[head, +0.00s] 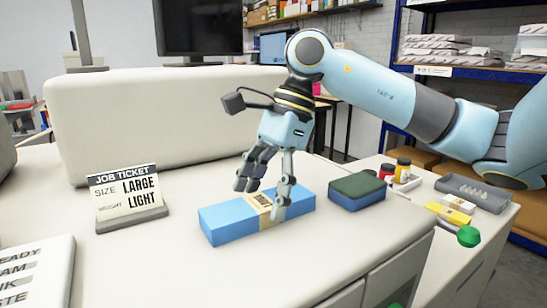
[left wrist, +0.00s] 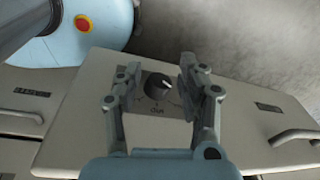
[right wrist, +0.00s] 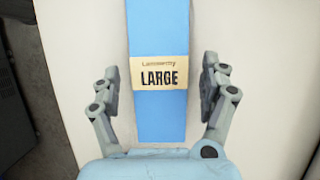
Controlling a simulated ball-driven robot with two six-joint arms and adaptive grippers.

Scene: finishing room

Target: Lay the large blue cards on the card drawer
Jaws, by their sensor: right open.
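A long blue block of cards (head: 228,223) lies flat on the white worktop, wrapped in a cream paper band. In the right wrist view the blue cards (right wrist: 158,115) carry a band reading "LARGE". My right gripper (head: 264,195) is over the cards. Its open fingers are on either side of the block, with gaps showing on both sides. My left gripper (left wrist: 155,90) is open and empty, with its fingers on either side of a dark knob (left wrist: 158,86) on a beige panel. I cannot tell which surface is the card drawer.
A job ticket (head: 128,199) reading "LARGE" and "LIGHT" stands left of the cards. A green-topped blue block (head: 357,192) lies to their right. Farther right are small jars (head: 402,169), a grey tray (head: 472,193) and a green knob (head: 468,236). Drawer fronts (head: 398,275) face the lower right.

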